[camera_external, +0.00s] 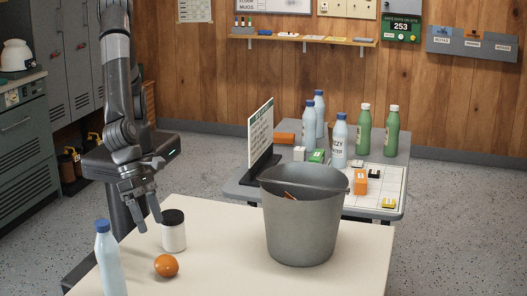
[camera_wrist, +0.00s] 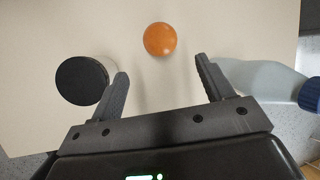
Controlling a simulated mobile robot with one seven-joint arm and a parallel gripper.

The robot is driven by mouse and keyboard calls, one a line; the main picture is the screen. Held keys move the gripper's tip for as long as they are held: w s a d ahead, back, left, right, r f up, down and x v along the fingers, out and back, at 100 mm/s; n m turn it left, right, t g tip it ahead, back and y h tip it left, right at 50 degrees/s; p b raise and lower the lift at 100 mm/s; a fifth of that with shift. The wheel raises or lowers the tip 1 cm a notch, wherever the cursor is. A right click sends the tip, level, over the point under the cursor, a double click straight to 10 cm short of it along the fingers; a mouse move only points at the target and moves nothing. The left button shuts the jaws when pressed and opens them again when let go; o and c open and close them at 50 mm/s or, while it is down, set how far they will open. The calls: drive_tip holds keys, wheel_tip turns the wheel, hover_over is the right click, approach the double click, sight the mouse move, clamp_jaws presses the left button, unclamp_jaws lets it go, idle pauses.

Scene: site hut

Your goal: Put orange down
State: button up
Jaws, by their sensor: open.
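The orange (camera_external: 166,265) rests on the cream table (camera_external: 215,272), near its front left. In the wrist view the orange (camera_wrist: 160,39) lies beyond the fingertips, roughly midway between them and apart from both. My gripper (camera_external: 147,215) is open and empty, above the left edge of the table. Its two fingers also show spread in the wrist view (camera_wrist: 162,72).
A white jar with a black lid (camera_external: 173,231) stands close behind the orange; its lid (camera_wrist: 82,81) is beside my left finger. A blue-capped bottle (camera_external: 108,262) stands at front left. A grey bucket (camera_external: 301,222) stands to the right. Table space between is clear.

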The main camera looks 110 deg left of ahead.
drive_tip(key=shift+s+a+r, duration=0.1)
drive_tip(key=shift+s+r, duration=0.05)
drive_tip(key=shift+r, duration=0.2)
drive_tip(key=w+a+r+n+y, duration=0.1)
drive_tip(key=w+a+r+n, duration=0.1)
drive_tip(key=a+r+n, duration=0.6)
drive_tip(key=w+a+r+n, duration=0.2)
drive_tip(key=a+r+n, duration=0.15)
drive_tip(key=a, duration=0.75)
drive_tip(key=w+a+r+n+y, duration=0.1)
drive_tip(key=a+r+n, duration=0.45)
drive_tip(key=a, duration=0.45)
drive_tip(key=s+a+r+n, duration=0.3)
drive_tip(key=s+a+n, duration=0.5)
drive_tip(key=a, duration=0.2)
drive_tip(key=s+a+r+n+t, duration=0.1)
drive_tip(key=s+a+r+n, duration=0.1)
drive_tip(key=s+a+n, duration=0.6)
drive_tip(key=shift+s+a+r+n, duration=0.4)
drive_tip(key=shift+a+n, duration=0.4)
drive_tip(key=shift+a, duration=0.35)
drive_tip(key=shift+o, duration=0.2)
